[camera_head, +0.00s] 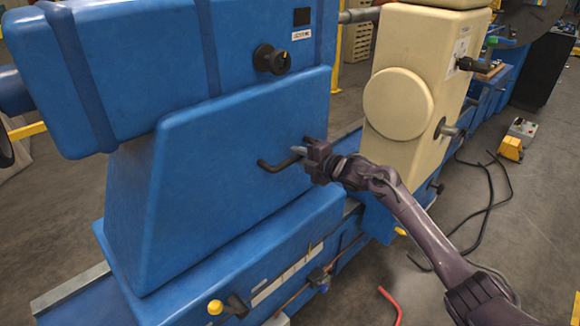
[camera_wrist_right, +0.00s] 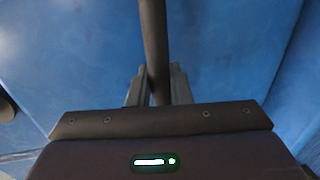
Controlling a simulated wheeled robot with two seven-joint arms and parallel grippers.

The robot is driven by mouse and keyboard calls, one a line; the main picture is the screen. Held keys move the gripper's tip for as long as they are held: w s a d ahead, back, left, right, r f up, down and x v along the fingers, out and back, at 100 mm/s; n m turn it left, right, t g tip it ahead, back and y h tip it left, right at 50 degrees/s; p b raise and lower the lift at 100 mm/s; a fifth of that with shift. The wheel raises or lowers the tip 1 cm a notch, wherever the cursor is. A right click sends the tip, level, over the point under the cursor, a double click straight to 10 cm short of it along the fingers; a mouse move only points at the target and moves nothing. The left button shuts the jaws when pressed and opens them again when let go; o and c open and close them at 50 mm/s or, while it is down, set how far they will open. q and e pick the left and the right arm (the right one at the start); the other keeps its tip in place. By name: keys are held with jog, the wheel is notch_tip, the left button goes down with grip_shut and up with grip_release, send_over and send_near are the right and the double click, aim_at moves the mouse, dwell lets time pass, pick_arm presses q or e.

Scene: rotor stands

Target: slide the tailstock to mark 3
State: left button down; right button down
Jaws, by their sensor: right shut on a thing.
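The tailstock (camera_head: 215,170) is a large blue housing filling the left and middle of the head view, and its blue face fills the wrist view (camera_wrist_right: 75,60). A dark bar handle (camera_head: 270,167) stands out from that face. My right gripper (camera_head: 301,153) is shut on the handle. In the right wrist view the bar (camera_wrist_right: 153,40) runs down between the fingers of the gripper (camera_wrist_right: 157,85). A pale scale strip (camera_head: 285,275) lies along the blue base below; its marks are too small to read. My left gripper is not in view.
A cream housing (camera_head: 425,70) with a round cover stands to the right on the same bed. A yellow-knobbed lever (camera_head: 216,307) and a black knob (camera_head: 271,59) project from the blue machine. A yellow and grey box (camera_head: 517,140) and black cable (camera_head: 490,205) lie on the floor at right.

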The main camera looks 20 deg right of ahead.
jog(key=shift+d+r, duration=0.25)
jog(key=shift+d, duration=0.05)
jog(key=c, duration=1.7)
grip_release()
jog(key=shift+w, duration=0.1)
jog(key=o, duration=0.3)
jog(key=shift+d+f, duration=0.1)
jog(key=shift+f, duration=0.05)
jog(key=b+v, duration=0.1)
jog(key=v, duration=0.6)
jog(key=shift+s+d, duration=0.1)
jog(key=shift+s, duration=0.35)
